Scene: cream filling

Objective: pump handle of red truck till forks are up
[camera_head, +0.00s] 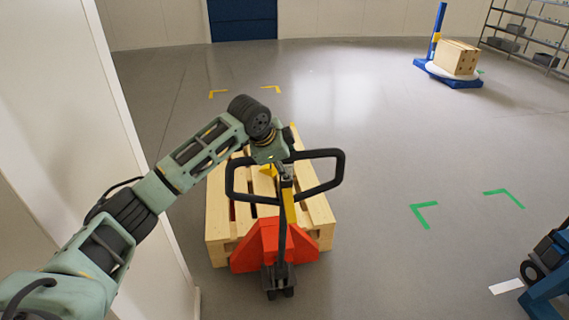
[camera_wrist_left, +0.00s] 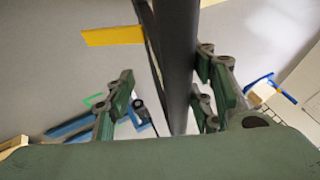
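The red pallet truck (camera_head: 262,248) stands at a wooden pallet (camera_head: 220,215). Its forks are hidden by the pallet, so I cannot tell their height. Its black loop handle (camera_head: 340,170) stands raised above the red body. My left gripper (camera_head: 271,155) is at the top middle of the handle. In the left wrist view a dark handle bar (camera_wrist_left: 180,65) runs between the green fingers of my left gripper (camera_wrist_left: 172,100). The fingers are apart, with a clear gap on the left of the bar; the right finger is close to it. My right gripper is not in view.
A white wall or panel (camera_head: 60,110) stands close on the left. A blue wheeled thing (camera_head: 545,280) is at the right edge. A blue lifter (camera_head: 440,68) with a box (camera_head: 456,57) stands at the back right. The floor right of the truck is clear, with green marks (camera_head: 424,213).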

